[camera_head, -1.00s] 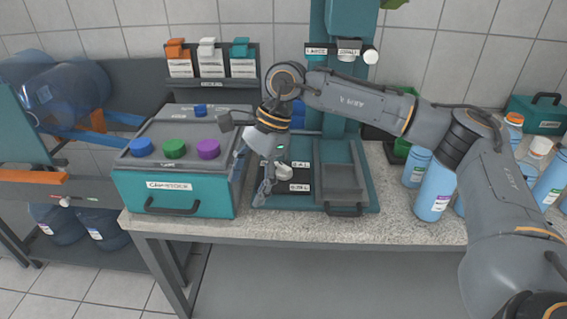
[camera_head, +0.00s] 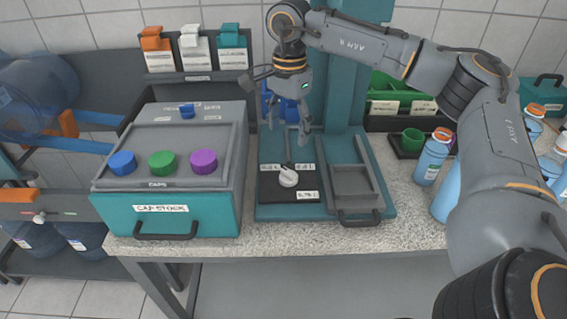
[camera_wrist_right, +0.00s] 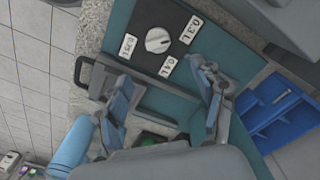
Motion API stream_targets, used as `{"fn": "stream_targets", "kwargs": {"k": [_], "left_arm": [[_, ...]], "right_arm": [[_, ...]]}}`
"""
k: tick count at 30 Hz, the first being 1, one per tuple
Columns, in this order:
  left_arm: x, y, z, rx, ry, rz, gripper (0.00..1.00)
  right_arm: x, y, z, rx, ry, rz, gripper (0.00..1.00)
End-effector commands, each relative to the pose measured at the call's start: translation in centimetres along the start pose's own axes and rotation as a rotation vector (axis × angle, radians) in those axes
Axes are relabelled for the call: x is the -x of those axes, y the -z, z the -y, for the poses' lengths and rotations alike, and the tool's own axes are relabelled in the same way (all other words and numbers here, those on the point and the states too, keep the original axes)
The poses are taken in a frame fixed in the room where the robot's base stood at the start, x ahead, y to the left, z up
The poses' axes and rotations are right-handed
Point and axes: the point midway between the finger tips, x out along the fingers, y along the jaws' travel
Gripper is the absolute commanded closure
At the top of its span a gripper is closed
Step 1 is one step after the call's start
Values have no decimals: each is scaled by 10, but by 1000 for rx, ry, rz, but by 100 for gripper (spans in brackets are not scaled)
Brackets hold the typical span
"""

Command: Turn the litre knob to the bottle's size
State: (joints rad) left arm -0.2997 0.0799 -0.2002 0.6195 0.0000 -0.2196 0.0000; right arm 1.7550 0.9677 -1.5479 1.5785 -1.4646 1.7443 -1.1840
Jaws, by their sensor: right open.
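The litre knob (camera_head: 288,177) is a white dial on a black plate (camera_head: 273,190) at the front of the teal stand. It also shows in the right wrist view (camera_wrist_right: 158,40) with three white litre labels around it; its exact setting is hard to read. My right gripper (camera_head: 291,132) is open and empty, pointing down behind and above the knob, apart from it. Its two fingers (camera_wrist_right: 163,95) are spread in the wrist view. Blue bottles (camera_head: 432,158) with orange caps stand at the right, partly hidden by my right arm. My left gripper is not in view.
A teal cap-stock box (camera_head: 170,213) with blue, green and purple caps stands left of the stand. A grey tray (camera_head: 353,183) lies right of the knob. The counter's front strip (camera_head: 320,235) is clear.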

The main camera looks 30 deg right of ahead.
Motion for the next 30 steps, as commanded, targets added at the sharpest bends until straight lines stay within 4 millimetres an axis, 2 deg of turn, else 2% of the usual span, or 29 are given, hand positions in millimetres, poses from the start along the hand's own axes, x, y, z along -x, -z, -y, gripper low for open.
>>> {"fn": "stream_targets", "kwargs": {"k": [9,15,21,30], "left_arm": [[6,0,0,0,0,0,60],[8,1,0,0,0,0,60],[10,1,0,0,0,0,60],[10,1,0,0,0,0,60]], "right_arm": [[-66,0,-2,1,-5,0,32],[-102,-1,-1,1,-3,1,32],[-120,0,0,0,-1,0,32],[-123,0,0,0,0,1,32]]}}
